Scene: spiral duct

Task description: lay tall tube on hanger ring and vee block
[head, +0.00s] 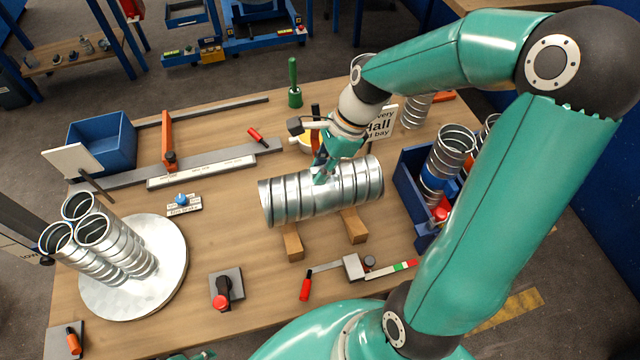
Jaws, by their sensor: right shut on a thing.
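A ribbed silver tube (350,184) lies horizontally in the middle of the bench, above two wooden blocks (353,226). Whether it rests on them or hangs just clear, I cannot tell. My right gripper (322,176) comes down from above and is shut on the tube near its middle; its fingertips are partly hidden. Three upright silver tubes (94,230) stand close together on a round plate (170,285) at the left. More ribbed tubes (450,150) stand in a blue bin at the right. I cannot clearly pick out a hanger ring.
A blue bin (400,185) is to the right of the tube. A red-handled tool (305,288) and a red-knobbed block (222,298) lie in front. A long rule (200,172), a green-handled tool (294,85) and another blue box (108,140) are behind.

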